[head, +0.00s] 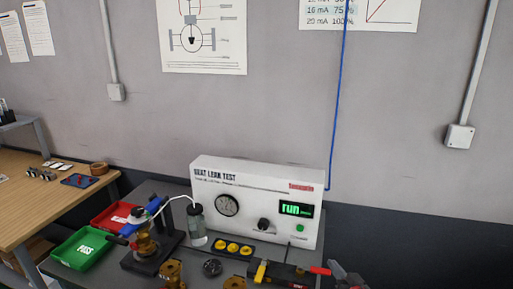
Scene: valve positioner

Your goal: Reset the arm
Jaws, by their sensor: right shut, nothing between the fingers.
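The white seat leak test unit (257,205) stands at the back of the grey bench. It has a round gauge (228,205), a black knob (263,224), a green button (300,228) and a lit display (297,209) reading "run". A thin tube runs from a clear bottle (197,226) to a brass valve (145,240) with a blue handle, upright in a dark fixture. My right gripper (344,274) is only partly in view at the bottom edge, shut and empty, right of a red-handled part (320,270). My left gripper is out of view.
A red bin (112,216) and a green PASS bin (82,248) sit at the bench's left. A black tray with yellow pieces (232,247), brass parts (171,272) and a yellow-handled item (261,271) lie in front of the unit. A wooden table (35,205) stands left.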

